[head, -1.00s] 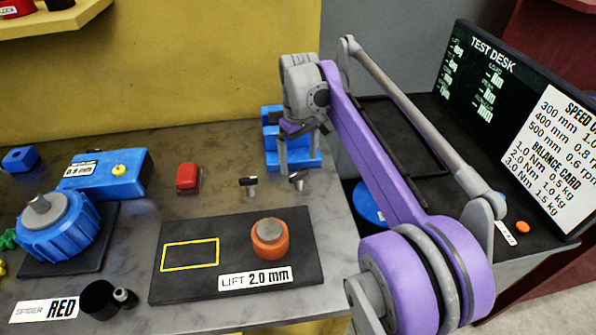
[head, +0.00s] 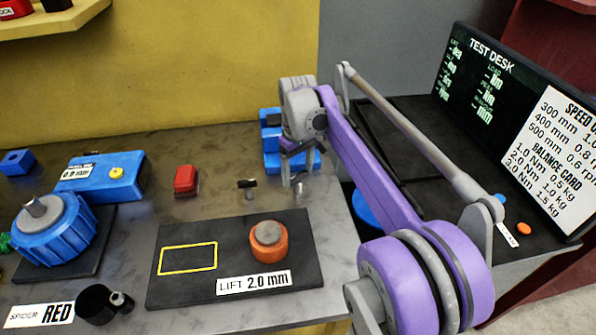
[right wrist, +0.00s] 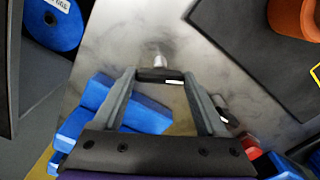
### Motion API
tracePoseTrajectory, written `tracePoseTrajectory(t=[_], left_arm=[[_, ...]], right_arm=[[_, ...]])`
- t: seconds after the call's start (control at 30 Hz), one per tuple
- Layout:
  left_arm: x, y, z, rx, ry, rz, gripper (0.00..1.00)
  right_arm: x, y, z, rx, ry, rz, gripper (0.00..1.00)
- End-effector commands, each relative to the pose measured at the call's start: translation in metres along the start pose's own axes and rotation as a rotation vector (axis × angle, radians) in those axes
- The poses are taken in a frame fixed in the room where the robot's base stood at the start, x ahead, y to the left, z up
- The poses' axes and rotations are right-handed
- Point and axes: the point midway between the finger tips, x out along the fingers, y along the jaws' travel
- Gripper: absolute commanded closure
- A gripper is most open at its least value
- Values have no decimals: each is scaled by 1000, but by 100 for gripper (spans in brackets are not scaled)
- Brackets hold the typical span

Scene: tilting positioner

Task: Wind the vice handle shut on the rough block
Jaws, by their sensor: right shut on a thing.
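The blue stepped vice (head: 272,160) stands at the back right of the bench, partly hidden by my right arm; it also shows in the right wrist view (right wrist: 145,115). My right gripper (head: 299,182) is in front of it, its fingers pointing down. In the right wrist view the fingertips (right wrist: 159,76) are shut on a short black bar with a silver stem (right wrist: 160,62), apparently the vice handle. Its join to the vice is hidden. I cannot make out the rough block clearly. My left gripper is not in view.
A similar black-topped piece (head: 247,184) is just left of the gripper, with a red block (head: 186,181) farther left. A black plate (head: 190,288) carries an orange, grey-topped part (head: 268,242). The test desk screen (head: 470,80) is at right.

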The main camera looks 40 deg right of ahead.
Motion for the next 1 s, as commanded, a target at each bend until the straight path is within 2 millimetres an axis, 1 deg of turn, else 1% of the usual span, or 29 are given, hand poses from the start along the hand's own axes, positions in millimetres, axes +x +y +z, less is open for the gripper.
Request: tracePoseTrajectory(t=[0.03,0.1,0.17,0.33,0.57,0.6,0.67,0.7,0.93,1.0], left_arm=[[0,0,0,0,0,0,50],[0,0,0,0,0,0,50],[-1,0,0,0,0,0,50],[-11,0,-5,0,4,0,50],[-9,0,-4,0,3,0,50],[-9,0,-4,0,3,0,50],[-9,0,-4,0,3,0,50],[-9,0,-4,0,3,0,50],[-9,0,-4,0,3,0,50],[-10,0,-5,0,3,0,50]], right_arm=[[0,0,0,0,0,0,70],[0,0,0,0,0,0,81],[0,0,0,4,0,0,81],[-2,0,0,50,0,-1,81],[0,0,0,53,0,0,81],[0,0,0,53,0,0,18],[0,0,0,53,0,0,7],[0,0,0,53,0,0,0],[-1,0,0,53,0,0,0],[-4,0,0,53,0,0,0]])
